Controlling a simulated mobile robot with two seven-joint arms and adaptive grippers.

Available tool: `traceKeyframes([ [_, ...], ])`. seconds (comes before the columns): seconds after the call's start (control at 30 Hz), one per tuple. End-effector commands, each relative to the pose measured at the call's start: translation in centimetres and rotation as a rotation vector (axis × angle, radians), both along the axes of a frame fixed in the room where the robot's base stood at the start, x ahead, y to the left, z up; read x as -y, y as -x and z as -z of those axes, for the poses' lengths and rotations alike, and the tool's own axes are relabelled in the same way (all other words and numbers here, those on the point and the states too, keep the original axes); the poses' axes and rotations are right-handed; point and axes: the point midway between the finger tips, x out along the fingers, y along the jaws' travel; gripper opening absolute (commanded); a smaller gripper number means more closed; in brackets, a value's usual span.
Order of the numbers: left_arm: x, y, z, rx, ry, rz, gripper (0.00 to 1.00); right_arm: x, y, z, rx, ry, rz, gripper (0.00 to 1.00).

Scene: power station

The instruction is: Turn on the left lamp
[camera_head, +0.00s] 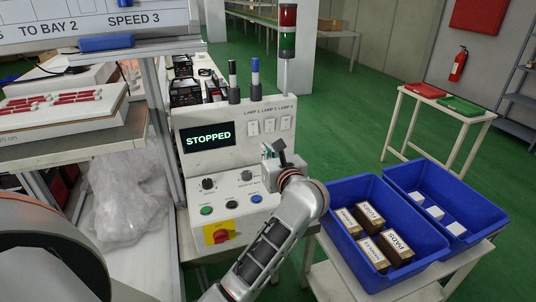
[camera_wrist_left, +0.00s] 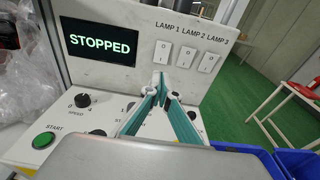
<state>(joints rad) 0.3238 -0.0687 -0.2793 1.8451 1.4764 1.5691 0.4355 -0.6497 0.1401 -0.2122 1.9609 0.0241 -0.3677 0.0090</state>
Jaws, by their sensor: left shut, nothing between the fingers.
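The control panel (camera_head: 222,155) carries three white rocker switches labelled LAMP 1 (camera_head: 253,128), LAMP 2 (camera_head: 269,125) and LAMP 3 (camera_head: 286,122). They also show in the left wrist view, with the LAMP 1 switch (camera_wrist_left: 163,51) leftmost. Their rocker positions are too small to tell. My left gripper (camera_head: 268,151) is in front of the panel, below the switches. In the left wrist view its teal fingertips (camera_wrist_left: 159,83) are together and empty, just below the LAMP 1 switch. Contact with the panel cannot be told. My right gripper is not in view.
The display (camera_head: 208,140) reads STOPPED. Knobs and a green START button (camera_wrist_left: 43,140) lie below. A blue bin (camera_head: 335,200) with boxes stands at the right.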

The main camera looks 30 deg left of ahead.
Motion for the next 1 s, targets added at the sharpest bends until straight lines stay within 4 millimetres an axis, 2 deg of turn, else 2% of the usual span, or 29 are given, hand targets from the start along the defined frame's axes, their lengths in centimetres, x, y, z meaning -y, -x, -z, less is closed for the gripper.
traceKeyframes([
  [0.2, -3.4, -2.8, 0.7, 0.002, -0.002, -0.002, 0.0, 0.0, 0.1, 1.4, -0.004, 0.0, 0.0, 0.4],
  [0.43, -6.1, -5.1, 1.1, 0.0, -0.002, -0.002, 0.0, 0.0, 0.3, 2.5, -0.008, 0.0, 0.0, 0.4],
  [0.63, -7.0, -6.0, 1.2, 0.001, 0.001, -0.001, 0.0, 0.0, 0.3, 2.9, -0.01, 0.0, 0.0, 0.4],
  [1.0, -7.1, -6.1, 1.2, 0.001, 0.001, 0.0, 0.0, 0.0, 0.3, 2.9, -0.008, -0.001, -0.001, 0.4],
])
